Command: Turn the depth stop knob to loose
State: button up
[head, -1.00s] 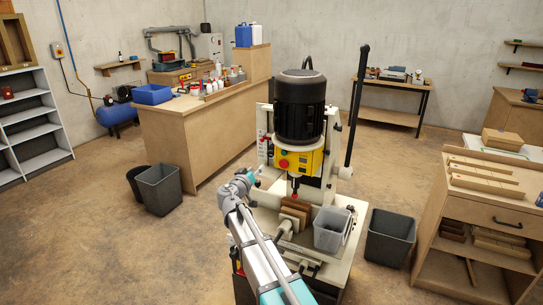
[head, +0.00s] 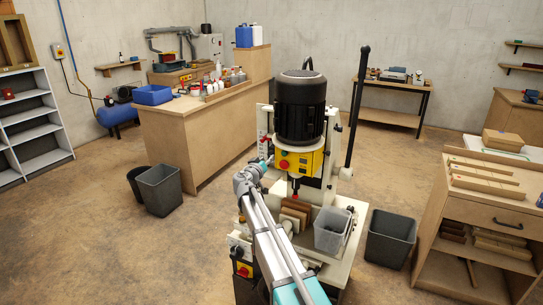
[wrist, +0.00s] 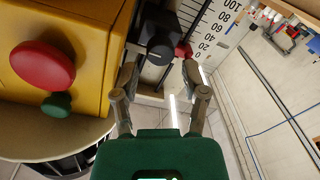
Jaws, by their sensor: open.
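The depth stop knob (wrist: 161,50) looks like a dark, faceted knob in the wrist view, beside a white scale (wrist: 205,25) with black numbers. A small red pointer (wrist: 184,51) sits at the scale's low end. My gripper (wrist: 160,72) is open, its two fingers apart with the knob just beyond and between their tips. I cannot tell whether either finger touches it. In the head view my gripper (head: 266,161) is at the left side of the machine's yellow head (head: 300,161). The knob is too small to make out there, and its setting cannot be read.
A red button (wrist: 43,65) and a green button (wrist: 56,105) stick out from the yellow housing left of my gripper. The machine's table holds brown boards (head: 295,213) and a clear bin (head: 331,230). Grey bins (head: 160,188) stand on open floor at left.

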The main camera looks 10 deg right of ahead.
aim_at(270, 155)
jog(key=shift+x, duration=2.4)
grip_shut()
jog(key=shift+n, duration=0.4)
jog(key=n, duration=0.8)
jog(key=shift+n+p, duration=0.35)
jog(key=shift+n, duration=0.05)
jog(key=n, duration=0.4)
jog(key=shift+g, duration=0.3)
jog(key=n, duration=0.4)
jog(key=shift+n, duration=0.3)
